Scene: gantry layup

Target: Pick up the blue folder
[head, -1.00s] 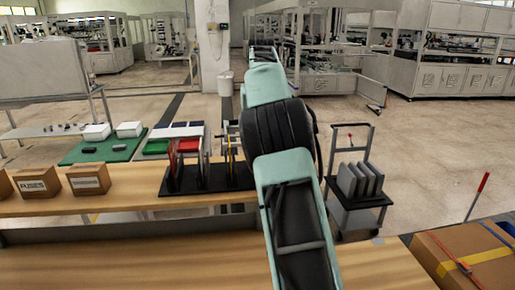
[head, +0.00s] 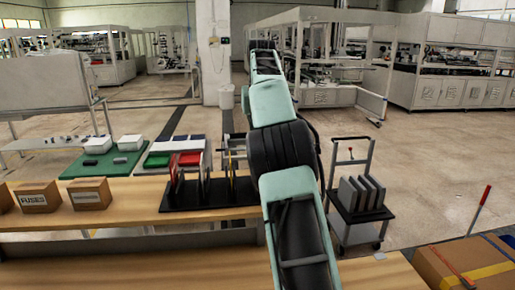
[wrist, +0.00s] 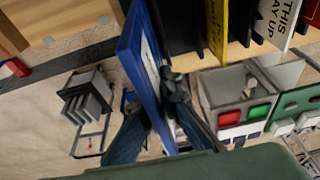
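The blue folder (wrist: 139,62) shows in the wrist view, standing on edge and slanting down the middle. A pale side faces right. My gripper (wrist: 153,98) has one finger on each side of it. The fingers lean inward and look closed on the folder, though the left fingertip is partly hidden behind it. The folder is beside the black rack (wrist: 184,28); I cannot tell whether it still touches the rack. In the head view my arm reaches past the rack (head: 205,193) on the wooden table, and the gripper and blue folder are hidden.
A yellow folder (wrist: 217,30) and a white "THIS WAY UP" sign (wrist: 281,18) stand close right of the rack dividers. A red folder (head: 188,160) stands in the rack's left part. Cardboard boxes (head: 38,197) sit left on the table. A cart (head: 358,200) with grey panels stands right.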

